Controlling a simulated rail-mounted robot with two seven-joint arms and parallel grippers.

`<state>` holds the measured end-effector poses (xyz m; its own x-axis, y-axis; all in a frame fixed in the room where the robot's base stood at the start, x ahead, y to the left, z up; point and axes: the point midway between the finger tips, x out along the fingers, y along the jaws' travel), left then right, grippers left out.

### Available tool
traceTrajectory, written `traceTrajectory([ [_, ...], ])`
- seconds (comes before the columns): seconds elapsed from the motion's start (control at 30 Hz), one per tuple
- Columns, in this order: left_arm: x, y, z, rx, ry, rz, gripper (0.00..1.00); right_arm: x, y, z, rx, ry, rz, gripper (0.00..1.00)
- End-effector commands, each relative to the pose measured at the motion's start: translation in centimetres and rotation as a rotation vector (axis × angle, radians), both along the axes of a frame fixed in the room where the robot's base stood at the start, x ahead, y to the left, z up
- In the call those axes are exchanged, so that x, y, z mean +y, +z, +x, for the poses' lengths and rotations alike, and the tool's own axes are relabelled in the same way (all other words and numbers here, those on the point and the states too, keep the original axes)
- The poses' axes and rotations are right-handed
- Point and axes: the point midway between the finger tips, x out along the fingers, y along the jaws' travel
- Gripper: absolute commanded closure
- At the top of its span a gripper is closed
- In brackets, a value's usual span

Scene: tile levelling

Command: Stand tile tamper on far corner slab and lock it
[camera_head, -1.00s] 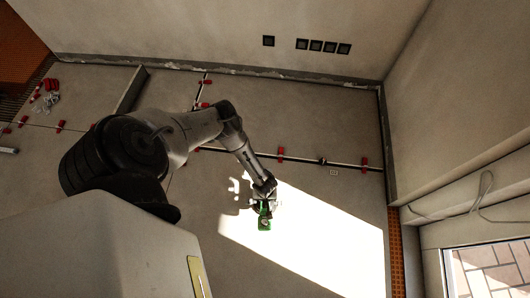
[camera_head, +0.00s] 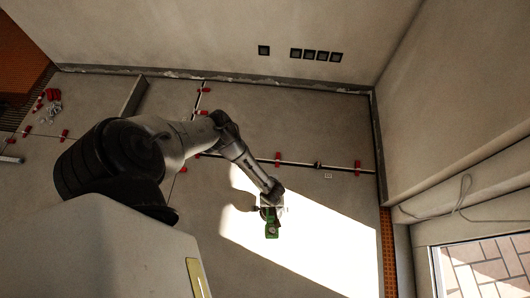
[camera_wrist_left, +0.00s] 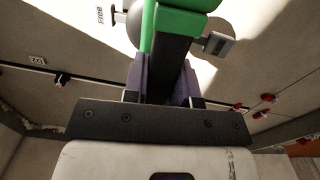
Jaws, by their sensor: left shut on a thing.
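The green tile tamper (camera_head: 271,231) hangs at the end of my left arm, over the bright sunlit patch of the near slab. My left gripper (camera_head: 269,207) is shut on it. In the left wrist view the tamper (camera_wrist_left: 180,22) shows its green body and a dark grip, held between the jaws (camera_wrist_left: 163,88). A lever or tab marked "FREE" sticks out at its left. The tamper's lower end is hidden. The far corner slab (camera_head: 290,120) lies beyond the joint line, against the back wall and the right wall. My right gripper is not in view.
Red clips (camera_head: 357,167) stand along the slab joints, with a dark knob (camera_head: 318,165) between two of them. A small marked tag (camera_head: 328,176) lies near the joint. Loose red and clear pieces (camera_head: 48,105) lie far left. An orange strip (camera_head: 388,255) runs along the right edge.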

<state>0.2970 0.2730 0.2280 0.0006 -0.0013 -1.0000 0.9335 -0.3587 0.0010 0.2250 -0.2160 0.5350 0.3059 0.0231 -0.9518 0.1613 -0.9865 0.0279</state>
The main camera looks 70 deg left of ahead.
Motion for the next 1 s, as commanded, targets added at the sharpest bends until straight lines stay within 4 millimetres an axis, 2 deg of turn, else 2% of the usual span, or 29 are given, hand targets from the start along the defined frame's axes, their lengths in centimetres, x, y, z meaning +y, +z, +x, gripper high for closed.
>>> traceTrajectory([
  [0.03, -1.0, 1.1, 0.4, -0.001, 0.001, -0.004, 1.0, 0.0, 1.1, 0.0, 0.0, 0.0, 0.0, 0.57],
  [0.1, -2.0, 1.8, 0.9, -0.001, 0.001, -0.004, 1.0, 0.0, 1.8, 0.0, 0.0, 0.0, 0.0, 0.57],
  [0.4, -5.1, 3.6, 2.5, -0.001, 0.0, -0.001, 1.0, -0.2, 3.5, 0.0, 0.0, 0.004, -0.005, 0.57],
  [0.63, -6.1, 4.7, 3.0, -0.001, 0.002, -0.001, 1.0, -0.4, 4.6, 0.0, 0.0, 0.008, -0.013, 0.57],
  [1.0, -6.3, 6.4, 3.1, 0.0, 0.001, 0.0, 1.0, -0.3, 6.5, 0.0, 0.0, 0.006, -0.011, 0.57],
])
